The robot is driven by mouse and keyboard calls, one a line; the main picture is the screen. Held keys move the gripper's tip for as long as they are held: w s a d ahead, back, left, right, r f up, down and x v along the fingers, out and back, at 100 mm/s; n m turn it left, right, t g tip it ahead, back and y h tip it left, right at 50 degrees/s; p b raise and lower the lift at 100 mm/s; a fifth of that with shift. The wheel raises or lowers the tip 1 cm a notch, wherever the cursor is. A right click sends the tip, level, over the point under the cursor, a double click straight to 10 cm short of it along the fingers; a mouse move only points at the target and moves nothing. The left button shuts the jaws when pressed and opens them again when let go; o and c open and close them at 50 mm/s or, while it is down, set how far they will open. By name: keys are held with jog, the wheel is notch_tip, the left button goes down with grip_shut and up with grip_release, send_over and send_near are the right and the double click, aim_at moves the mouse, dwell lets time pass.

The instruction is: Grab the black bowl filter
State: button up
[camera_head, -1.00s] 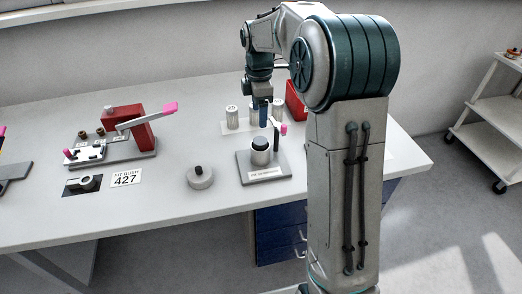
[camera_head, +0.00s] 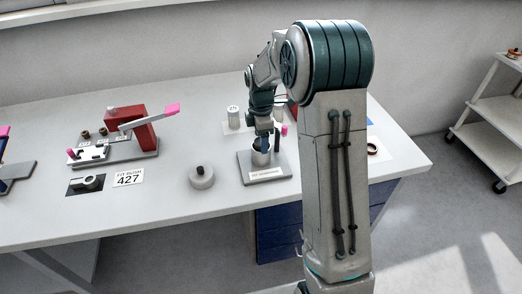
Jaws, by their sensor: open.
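A small grey cylindrical cup (camera_head: 261,158) stands on a grey fixture base (camera_head: 250,175) with a white label at its front, right of the bench's middle. The dark top that I take for the black bowl filter is now largely hidden behind my gripper. My gripper (camera_head: 264,145) points down at the mouth of this cup, with its fingers at or just over the rim. The jaws are open; the view is too small to tell whether they touch anything.
A grey round lid with a black knob (camera_head: 201,177) lies left of the fixture. A pink-tipped post (camera_head: 284,130) stands close beside my gripper.

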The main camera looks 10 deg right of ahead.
grip_shut()
jog(key=shift+r, duration=0.1)
